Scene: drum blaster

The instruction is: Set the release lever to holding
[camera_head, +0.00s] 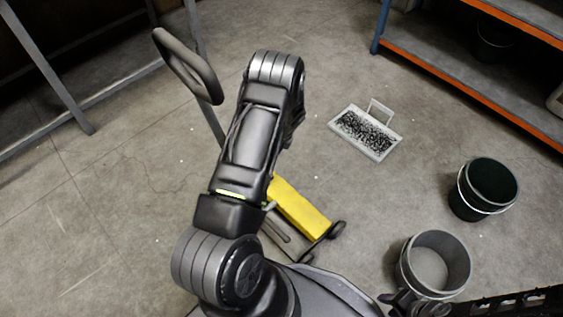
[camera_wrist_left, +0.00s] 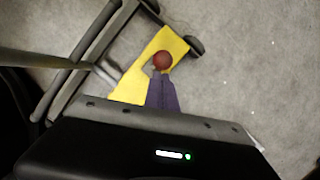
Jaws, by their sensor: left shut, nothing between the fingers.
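A yellow wheeled tool (camera_head: 300,208) stands on the floor with a long handle ending in a dark loop grip (camera_head: 187,65). In the left wrist view its yellow body (camera_wrist_left: 168,48) shows with a round red knob (camera_wrist_left: 162,61), which looks like the end of the release lever; the lever's shaft is hidden. My left gripper (camera_wrist_left: 161,76) is shut and empty, its purplish fingertips right at the knob; I cannot tell whether they touch it. In the head view my left arm hides the left gripper and the knob. My right gripper (camera_head: 412,303) is at the bottom edge, its opening unclear.
A grey bucket (camera_head: 436,264) stands close to my right gripper, with a dark green bucket (camera_head: 484,188) behind it. A clear tray of dark bits (camera_head: 366,133) lies on the floor. An orange-edged shelf (camera_head: 470,84) is at upper right. The left floor is open.

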